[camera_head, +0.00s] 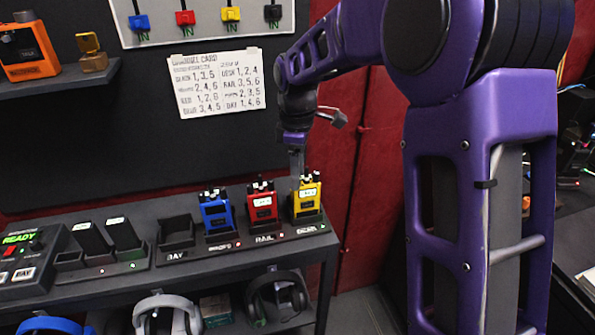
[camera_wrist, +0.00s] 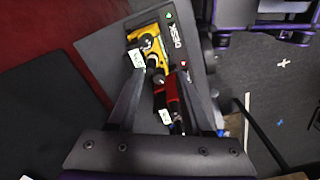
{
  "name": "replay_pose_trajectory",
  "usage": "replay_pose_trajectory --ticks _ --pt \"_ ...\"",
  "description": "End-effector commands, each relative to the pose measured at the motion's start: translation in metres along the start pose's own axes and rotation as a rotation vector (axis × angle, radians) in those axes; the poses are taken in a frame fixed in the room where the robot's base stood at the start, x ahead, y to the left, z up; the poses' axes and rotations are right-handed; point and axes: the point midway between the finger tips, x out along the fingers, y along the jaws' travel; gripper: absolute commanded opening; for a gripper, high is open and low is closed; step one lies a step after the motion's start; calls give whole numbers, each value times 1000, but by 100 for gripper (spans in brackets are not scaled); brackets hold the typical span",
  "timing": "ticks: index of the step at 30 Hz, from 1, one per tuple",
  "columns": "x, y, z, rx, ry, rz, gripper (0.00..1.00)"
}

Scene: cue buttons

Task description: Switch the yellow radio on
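The yellow radio (camera_head: 307,202) stands in the rightmost dock of the counter, with a white label on its front and dark knobs on top. My gripper (camera_head: 297,165) points down just above and slightly left of it. In the wrist view the yellow radio (camera_wrist: 148,48) lies beyond the fingertips, and the red radio (camera_wrist: 173,100) shows between the fingers. My gripper (camera_wrist: 163,76) is open, its two fingers apart with nothing held. I cannot tell the setting of the yellow radio's knobs.
The red radio (camera_head: 262,203) and blue radio (camera_head: 216,213) stand in docks to the left. An empty dock (camera_head: 176,234) is further left. A written card (camera_head: 219,82) hangs on the wall. Headphones (camera_head: 278,299) lie on the shelf below.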

Motion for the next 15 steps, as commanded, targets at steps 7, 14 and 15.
replay_pose_trajectory --ticks 7,14,15 --pt "-6 0 0 0 1 1 50" --pt "-47 1 0 1 2 5 50" --pt "-57 1 -1 1 3 6 50"
